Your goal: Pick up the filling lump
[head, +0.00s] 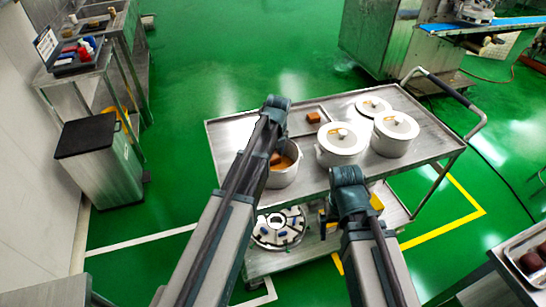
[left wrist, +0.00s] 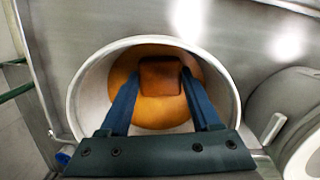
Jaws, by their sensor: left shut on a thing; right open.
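A reddish-brown filling lump (left wrist: 160,76) sits in an open white pot (left wrist: 228,88) with orange-brown contents. My left gripper (left wrist: 160,82) reaches down into the pot, its two blue fingers on either side of the lump and shut on it. In the head view the pot (head: 289,181) stands on the cart's left part, and my left gripper (head: 274,155) hides part of it. Whether the lump is clear of the contents I cannot tell. My right gripper (head: 347,176) is open and empty at the cart's front edge.
The metal cart (head: 225,132) also holds two lidded white pots (head: 341,149) (head: 395,140), a loose lid (head: 373,105) and a brown block (head: 313,117) on a tray. A grey bin (head: 99,163) stands at left. A round slotted plate (head: 277,235) is on the lower shelf.

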